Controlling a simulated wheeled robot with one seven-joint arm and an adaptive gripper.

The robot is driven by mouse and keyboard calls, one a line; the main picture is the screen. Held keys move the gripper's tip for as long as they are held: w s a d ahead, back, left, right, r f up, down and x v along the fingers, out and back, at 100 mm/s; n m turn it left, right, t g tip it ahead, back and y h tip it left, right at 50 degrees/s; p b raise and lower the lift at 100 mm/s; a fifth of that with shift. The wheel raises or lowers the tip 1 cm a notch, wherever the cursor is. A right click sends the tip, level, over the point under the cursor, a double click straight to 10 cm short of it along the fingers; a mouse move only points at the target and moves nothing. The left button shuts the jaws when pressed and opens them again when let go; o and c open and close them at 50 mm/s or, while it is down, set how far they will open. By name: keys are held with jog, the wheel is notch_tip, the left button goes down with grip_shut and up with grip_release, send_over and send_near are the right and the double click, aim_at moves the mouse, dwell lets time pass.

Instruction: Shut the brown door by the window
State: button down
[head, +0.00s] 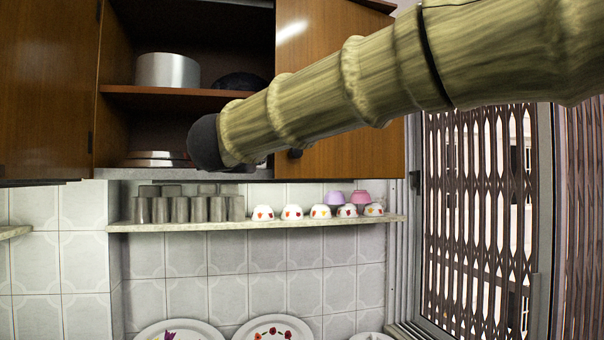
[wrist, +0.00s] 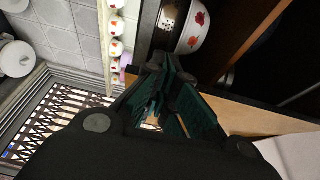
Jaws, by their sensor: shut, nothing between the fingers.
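The brown door (head: 345,140) next to the window (head: 480,220) is a wooden panel with a dark round knob (head: 295,153) low on its left side. It stands at the right of the wall cabinet, whose inside shows to its left; its exact angle is hard to tell. My arm crosses in front of it. The dark end of my arm (head: 205,145) is in front of the cabinet opening, left of the knob. In the wrist view my gripper (wrist: 165,72) is shut and empty. A brown wooden strip (wrist: 255,115), perhaps the door, shows beside the fingers; contact cannot be told.
Another brown door (head: 45,90) is at the left. A steel pot (head: 168,70) stands on the cabinet's shelf. Below, a ledge (head: 330,221) holds several steel tumblers (head: 180,209) and bowls (head: 291,212). Plates (head: 275,328) show lower down. A flowered bowl (wrist: 192,30) is near the fingers.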

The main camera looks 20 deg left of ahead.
jog(key=w+d+n+g+y, duration=0.2)
jog(key=w+d+n+y, duration=0.15)
jog(key=d, duration=0.55)
jog(key=n+g+y+b, duration=0.1)
jog(key=n+g+y, duration=0.2)
jog(key=y, duration=0.2)
send_near(306, 172)
jog(key=p+x, duration=0.4)
jog(key=x, duration=0.3)
dwell(0.4)
